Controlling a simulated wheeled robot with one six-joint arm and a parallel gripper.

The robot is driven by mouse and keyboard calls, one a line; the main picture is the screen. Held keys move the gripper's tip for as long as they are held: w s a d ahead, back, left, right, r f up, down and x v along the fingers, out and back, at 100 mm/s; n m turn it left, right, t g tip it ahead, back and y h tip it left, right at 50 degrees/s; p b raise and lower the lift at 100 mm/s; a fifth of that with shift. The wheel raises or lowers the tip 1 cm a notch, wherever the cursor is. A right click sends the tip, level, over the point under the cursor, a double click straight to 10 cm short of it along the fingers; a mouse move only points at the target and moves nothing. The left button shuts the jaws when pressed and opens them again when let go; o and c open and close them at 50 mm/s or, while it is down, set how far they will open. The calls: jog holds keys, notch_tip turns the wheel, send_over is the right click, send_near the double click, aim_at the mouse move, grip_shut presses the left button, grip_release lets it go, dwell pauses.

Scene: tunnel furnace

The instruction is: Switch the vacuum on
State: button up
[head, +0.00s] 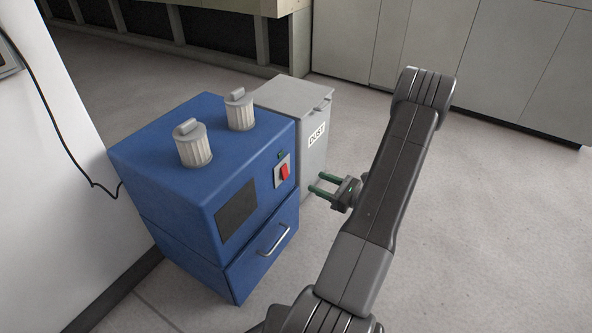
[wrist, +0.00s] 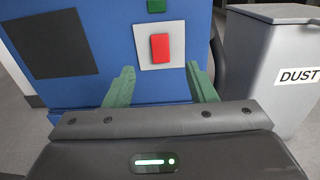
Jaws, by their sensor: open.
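The vacuum (head: 170,215) is a blue cabinet with two grey ribbed filter canisters on top. Its front carries a red rocker switch (head: 284,172) on a light plate, with a small dark green indicator (head: 280,154) above it. In the wrist view the red switch (wrist: 160,47) sits on its grey plate (wrist: 176,30), ahead of my gripper and between the fingers. The green indicator (wrist: 156,5) is cut by the top edge. My gripper (head: 315,184) has green fingers, is open and empty, and points at the cabinet front, apart from the switch.
A grey bin labelled DUST (head: 300,108) stands right beside the cabinet, close to my gripper. A dark panel (head: 237,211) and a drawer with a metal handle (head: 274,240) are on the cabinet front. A black cable (head: 62,135) runs along the left wall. Floor at right is clear.

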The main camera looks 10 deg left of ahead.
aim_at(285, 169)
jog(key=b+x, duration=0.2)
jog(key=x, duration=0.9)
jog(key=shift+f, duration=0.1)
jog(key=c, duration=1)
jog(key=shift+f+y+b, duration=0.5)
jog(key=shift+b, duration=0.6)
jog(key=shift+f+t+y+b, duration=0.15)
jog(key=shift+t+y+b, duration=0.25)
jog(key=shift+y+b, duration=0.4)
jog(key=shift+d+y+b, duration=0.1)
jog(key=shift+y+b, duration=0.2)
jog(key=shift+b, duration=0.2)
